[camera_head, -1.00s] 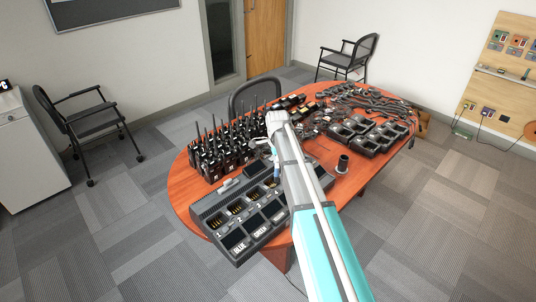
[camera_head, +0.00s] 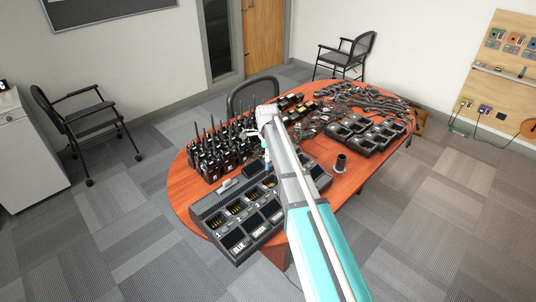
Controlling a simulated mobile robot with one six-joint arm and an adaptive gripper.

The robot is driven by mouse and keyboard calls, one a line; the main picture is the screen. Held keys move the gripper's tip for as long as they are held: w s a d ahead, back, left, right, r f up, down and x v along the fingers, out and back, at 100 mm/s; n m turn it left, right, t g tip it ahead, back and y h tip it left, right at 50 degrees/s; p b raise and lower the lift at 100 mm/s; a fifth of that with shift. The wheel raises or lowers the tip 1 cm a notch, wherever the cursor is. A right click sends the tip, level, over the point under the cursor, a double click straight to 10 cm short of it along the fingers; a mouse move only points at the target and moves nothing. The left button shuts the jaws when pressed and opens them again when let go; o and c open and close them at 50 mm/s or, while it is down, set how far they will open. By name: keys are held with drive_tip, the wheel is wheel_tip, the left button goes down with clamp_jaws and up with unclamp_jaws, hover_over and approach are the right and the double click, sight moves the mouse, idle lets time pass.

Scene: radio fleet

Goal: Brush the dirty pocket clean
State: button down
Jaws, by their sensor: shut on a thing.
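A large dark multi-pocket charger (camera_head: 207,208) lies along the near-left edge of the table, with numbered pockets in two rows. Gold contacts show in several back-row pockets (camera_head: 235,208). I cannot tell which pocket is dirty. My gripper (camera_head: 267,157) points down above the charger's back row, toward its right half. It is small and partly hidden by my arm. It is shut on a thin tool with a blue part, seemingly the brush (camera_head: 268,167). I cannot tell whether its tip touches a pocket. My arm hides part of the charger's right end.
The oval wooden table (camera_head: 184,192) holds several upright radios (camera_head: 222,150) behind the charger. More chargers (camera_head: 362,134) and a tangle of cables (camera_head: 370,98) lie at the right. A dark cylinder (camera_head: 340,163) stands right of my arm. Bare wood shows around it.

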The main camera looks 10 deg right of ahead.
sight(268, 169)
drive_tip(key=shift+f, duration=0.1)
idle(0.3)
wheel_tip(268, 169, down, 7)
drive_tip(key=b, duration=0.7)
drive_tip(key=shift+f+b, duration=0.2)
drive_tip(key=shift+b, duration=0.1)
drive_tip(key=shift+w+d+r, duration=0.15)
drive_tip(key=shift+w+d, duration=0.1)
drive_tip(key=shift+d, duration=0.05)
drive_tip(key=shift+s, duration=0.15)
drive_tip(key=shift+s+a+r, duration=0.15)
drive_tip(key=shift+s+a, duration=0.05)
drive_tip(key=shift+a, duration=0.1)
drive_tip(key=shift+a+r+p, duration=0.2)
drive_tip(key=shift+r+p, duration=0.45)
drive_tip(key=shift+p, duration=0.2)
drive_tip(key=r+p, duration=0.5)
drive_tip(key=p, duration=0.1)
drive_tip(key=shift+w+d+r, duration=0.1)
drive_tip(key=shift+d+r, duration=0.1)
drive_tip(key=shift+r, duration=0.2)
